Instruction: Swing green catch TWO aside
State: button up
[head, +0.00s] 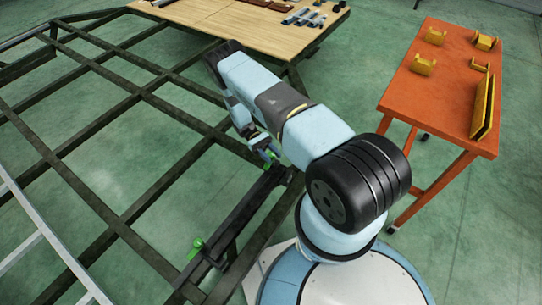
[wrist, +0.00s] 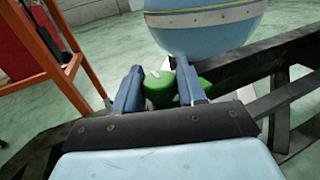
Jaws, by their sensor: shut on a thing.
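A green catch (wrist: 191,84) sits between the two blue fingers of my gripper (wrist: 160,76) in the wrist view. The fingers are shut on it. In the head view the same catch (head: 274,155) shows as a small green patch by my gripper (head: 266,151), at the dark chassis rail, partly hidden by my arm. A second green catch (head: 196,247) stands apart on the rail at the lower middle, with nothing touching it. I cannot read a number on either catch.
The dark chassis frame (head: 142,92) fills the left. A wooden-topped table (head: 230,28) with bars and small parts stands at the back. An orange table (head: 440,88) with yellow brackets stands at the right. Green floor (head: 350,50) lies open between the tables.

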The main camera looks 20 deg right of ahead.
aim_at(269, 153)
jog(key=shift+s+m+y, duration=0.15)
jog(key=shift+m+y, duration=0.25)
jog(key=shift+y, duration=0.2)
jog(key=shift+f, duration=0.1)
jog(key=o, duration=0.9)
jog(key=v, duration=0.7)
jog(key=shift+f, duration=0.15)
jog(key=shift+w, duration=0.35)
